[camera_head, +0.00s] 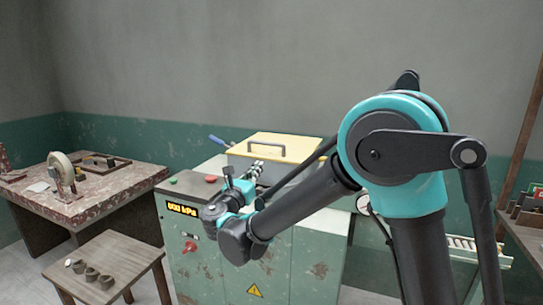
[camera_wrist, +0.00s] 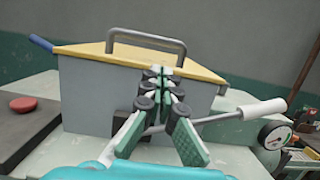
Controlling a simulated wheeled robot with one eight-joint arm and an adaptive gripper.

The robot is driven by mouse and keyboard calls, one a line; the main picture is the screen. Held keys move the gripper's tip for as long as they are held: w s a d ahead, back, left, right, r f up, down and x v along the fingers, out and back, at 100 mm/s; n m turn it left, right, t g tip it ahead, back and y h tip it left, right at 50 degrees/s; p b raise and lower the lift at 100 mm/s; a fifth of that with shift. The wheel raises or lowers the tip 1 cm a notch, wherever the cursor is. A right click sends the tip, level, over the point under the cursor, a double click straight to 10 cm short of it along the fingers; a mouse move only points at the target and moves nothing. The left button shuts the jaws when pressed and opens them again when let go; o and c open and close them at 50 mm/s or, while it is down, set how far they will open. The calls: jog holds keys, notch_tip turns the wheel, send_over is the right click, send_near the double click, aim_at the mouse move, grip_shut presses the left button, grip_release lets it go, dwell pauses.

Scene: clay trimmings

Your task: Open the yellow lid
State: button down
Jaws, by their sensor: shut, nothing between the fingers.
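The yellow lid (camera_head: 298,143) lies flat and closed on a grey box (camera_wrist: 85,95) on top of the green cabinet. Its front edge shows in the wrist view (camera_wrist: 88,49). A grey bar handle (camera_wrist: 145,37) stands up from the lid; it also shows in the head view (camera_head: 282,142). My gripper (camera_wrist: 162,73) is shut and empty, its fingers pointing at the box and lid edge. In the head view my gripper (camera_head: 256,166) is in front of the box. The fingers hide part of the box front; I cannot tell whether they touch it.
A blue grip (camera_wrist: 40,42) sticks out left of the box. A pale lever (camera_wrist: 250,110) and a gauge (camera_wrist: 275,134) are at the right. A red button (camera_wrist: 23,104) is at the left. The green cabinet (camera_head: 310,262) has a kPa display (camera_head: 181,208). A stool (camera_head: 105,255) stands left.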

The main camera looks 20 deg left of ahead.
send_near(269, 153)
jog(key=w+d+r, duration=0.1)
jog(key=w+r, duration=0.1)
jog(key=w+d+r, duration=0.1)
jog(key=w+r, duration=0.1)
jog(key=shift+w+d, duration=0.15)
jog(key=shift+d, duration=0.1)
jog(key=shift+r, duration=0.1)
